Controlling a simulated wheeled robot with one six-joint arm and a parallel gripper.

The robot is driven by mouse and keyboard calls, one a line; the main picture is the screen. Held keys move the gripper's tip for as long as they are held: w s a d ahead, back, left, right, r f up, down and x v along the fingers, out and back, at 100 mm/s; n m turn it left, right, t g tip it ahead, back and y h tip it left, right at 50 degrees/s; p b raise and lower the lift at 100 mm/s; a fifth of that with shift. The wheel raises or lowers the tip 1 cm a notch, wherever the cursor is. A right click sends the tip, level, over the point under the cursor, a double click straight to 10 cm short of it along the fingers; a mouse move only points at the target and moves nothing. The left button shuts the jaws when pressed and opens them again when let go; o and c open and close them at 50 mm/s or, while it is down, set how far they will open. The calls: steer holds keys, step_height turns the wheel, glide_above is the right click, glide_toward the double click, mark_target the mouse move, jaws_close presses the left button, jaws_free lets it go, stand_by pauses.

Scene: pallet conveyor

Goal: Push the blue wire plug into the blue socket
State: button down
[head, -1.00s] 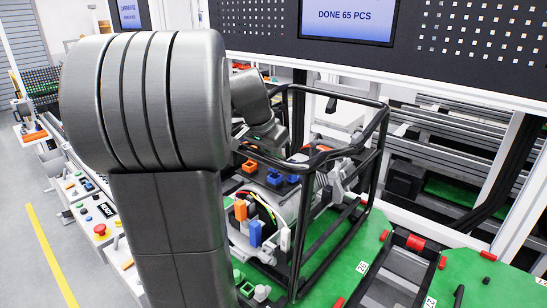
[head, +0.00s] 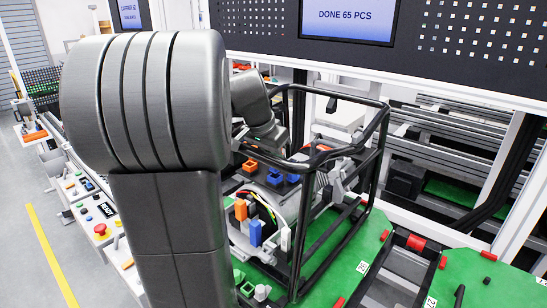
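A blue wire plug (head: 256,232) stands upright beside an orange plug (head: 240,210) and a white plug (head: 285,239), near coloured wires at the front of the machine inside the black tube frame. Two blue sockets sit higher up and further back, side by side: one on the left (head: 274,177) and one on the right (head: 293,178). An orange socket (head: 250,166) is just left of them. The blue plug is apart from the blue sockets. My arm fills the left middle, and its wrist end reaches behind the frame. My gripper's fingers are not visible.
The black tube frame (head: 302,222) surrounds the machine on a green pallet (head: 331,254). A green socket (head: 239,276) is low at the front. Another green pallet (head: 475,277) is at the right. A dark panel with screens (head: 347,22) hangs above. Control boxes (head: 102,231) line the left.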

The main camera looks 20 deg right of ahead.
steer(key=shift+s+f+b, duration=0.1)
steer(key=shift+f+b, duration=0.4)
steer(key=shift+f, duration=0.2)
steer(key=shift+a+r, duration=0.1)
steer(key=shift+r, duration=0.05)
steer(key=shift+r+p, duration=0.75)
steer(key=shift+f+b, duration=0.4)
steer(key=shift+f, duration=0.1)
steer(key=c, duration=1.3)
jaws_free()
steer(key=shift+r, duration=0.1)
